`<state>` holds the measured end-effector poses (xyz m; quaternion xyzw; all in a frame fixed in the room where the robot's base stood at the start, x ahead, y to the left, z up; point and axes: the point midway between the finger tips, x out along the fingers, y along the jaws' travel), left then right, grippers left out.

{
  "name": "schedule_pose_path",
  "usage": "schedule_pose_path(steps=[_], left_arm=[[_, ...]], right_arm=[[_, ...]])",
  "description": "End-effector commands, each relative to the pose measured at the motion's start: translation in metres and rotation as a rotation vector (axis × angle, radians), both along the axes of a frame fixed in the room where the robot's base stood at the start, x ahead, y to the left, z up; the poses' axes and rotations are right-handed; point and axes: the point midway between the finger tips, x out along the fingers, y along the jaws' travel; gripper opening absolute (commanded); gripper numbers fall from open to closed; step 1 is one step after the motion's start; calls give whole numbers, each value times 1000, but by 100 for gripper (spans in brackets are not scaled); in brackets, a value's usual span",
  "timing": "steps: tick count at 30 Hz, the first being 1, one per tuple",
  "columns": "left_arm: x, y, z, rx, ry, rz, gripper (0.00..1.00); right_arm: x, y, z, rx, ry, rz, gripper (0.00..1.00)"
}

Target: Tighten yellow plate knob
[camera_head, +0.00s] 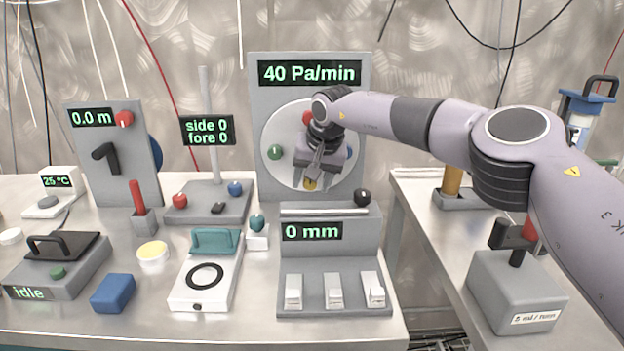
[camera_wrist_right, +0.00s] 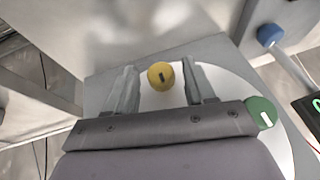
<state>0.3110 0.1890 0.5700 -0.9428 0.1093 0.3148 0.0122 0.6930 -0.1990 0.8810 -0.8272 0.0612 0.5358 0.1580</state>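The yellow plate knob (camera_head: 310,184) sits at the bottom of the round white plate (camera_head: 283,177) on the grey panel reading 40 Pa/min. My right gripper (camera_head: 313,178) is in front of it, pointing down, and partly covers it. In the right wrist view the yellow knob (camera_wrist_right: 161,76), with a dark mark on its face, lies between the two fingers of the open gripper (camera_wrist_right: 160,66). A gap shows on each side of the knob. My left gripper is not in view.
The plate also carries a green knob (camera_head: 274,152), a red knob (camera_head: 306,118) and a blue knob (camera_head: 349,153) close to my right gripper. A mast device (camera_head: 208,200) stands to the left.

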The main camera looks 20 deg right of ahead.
Motion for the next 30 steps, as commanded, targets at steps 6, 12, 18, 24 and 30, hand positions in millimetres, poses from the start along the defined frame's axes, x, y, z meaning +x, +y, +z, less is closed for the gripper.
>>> schedule_pose_path(steps=[6, 12, 18, 24, 30], left_arm=[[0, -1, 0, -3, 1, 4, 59], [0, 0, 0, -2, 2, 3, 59], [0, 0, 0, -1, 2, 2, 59], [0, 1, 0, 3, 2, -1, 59], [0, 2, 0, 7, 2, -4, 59]], right_arm=[[0, 0, 0, 0, 0, 0, 3], [-1, -2, -1, 54, -11, -1, 3], [-1, -2, -1, 117, -30, -1, 3], [-1, -2, -1, 120, -33, -1, 3], [-1, -2, -1, 119, -33, 0, 59]])
